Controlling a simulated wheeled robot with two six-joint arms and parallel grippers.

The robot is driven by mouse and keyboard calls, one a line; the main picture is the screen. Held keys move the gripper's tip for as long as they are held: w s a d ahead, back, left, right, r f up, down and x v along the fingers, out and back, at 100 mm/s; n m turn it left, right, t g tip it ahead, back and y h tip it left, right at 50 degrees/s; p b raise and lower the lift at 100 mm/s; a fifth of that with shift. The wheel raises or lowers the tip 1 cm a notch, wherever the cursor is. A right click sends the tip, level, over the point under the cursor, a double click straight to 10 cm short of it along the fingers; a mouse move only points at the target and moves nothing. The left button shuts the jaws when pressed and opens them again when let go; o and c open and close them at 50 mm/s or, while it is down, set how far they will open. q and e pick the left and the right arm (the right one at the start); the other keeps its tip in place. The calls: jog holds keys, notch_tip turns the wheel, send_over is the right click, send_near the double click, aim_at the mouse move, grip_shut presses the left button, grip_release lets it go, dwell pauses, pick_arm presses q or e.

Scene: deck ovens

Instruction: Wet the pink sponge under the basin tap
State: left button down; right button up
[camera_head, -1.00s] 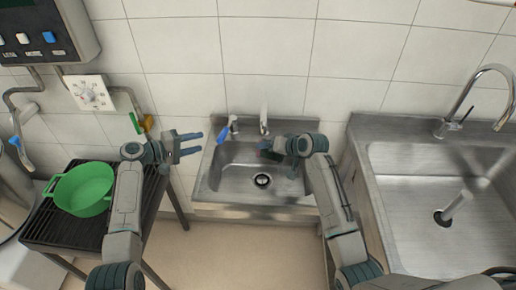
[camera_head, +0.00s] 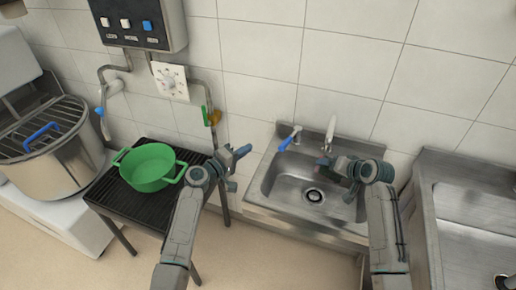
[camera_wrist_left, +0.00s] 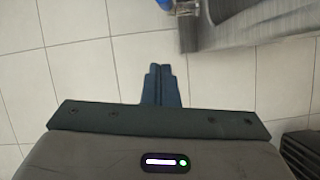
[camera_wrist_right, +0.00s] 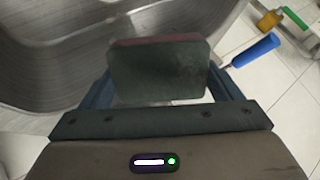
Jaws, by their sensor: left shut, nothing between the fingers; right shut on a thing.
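The pink sponge (camera_wrist_right: 158,75) shows in the right wrist view as a block with a dark green face and a thin pinkish edge. My right gripper (camera_head: 328,166) is shut on it and holds it over the steel basin (camera_head: 282,186), close to the tap. The tap spout (camera_head: 330,131) stands at the basin's back edge, with its blue lever (camera_head: 289,139) to the left. I cannot tell whether the sponge is directly under the spout; no water is visible. My left gripper (camera_head: 243,153) is empty, left of the lever and apart from it; its fingers (camera_wrist_left: 163,84) are together.
A green pot (camera_head: 150,168) stands on a black grate stand (camera_head: 125,205) at left. A large steel pot (camera_head: 55,170) is farther left. A larger sink (camera_head: 440,190) adjoins on the right. A pipe valve with a yellow body (camera_head: 214,118) is on the wall behind my left gripper.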

aim_at(290, 138)
pick_arm(q)
jog(key=x, duration=0.8)
jog(key=shift+w+d, duration=0.2)
pick_arm(e)
jog(key=shift+w, duration=0.1)
pick_arm(q)
jog(key=d, duration=0.1)
jog(key=s+d, duration=0.1)
jog(key=d, duration=0.1)
jog(key=shift+s+d+f, duration=0.3)
jog(key=shift+d+f, duration=0.05)
jog(key=shift+f, duration=0.05)
jog(key=shift+s+d, duration=0.45)
jog(key=shift+d, duration=0.15)
jog(key=shift+w+a, duration=0.1)
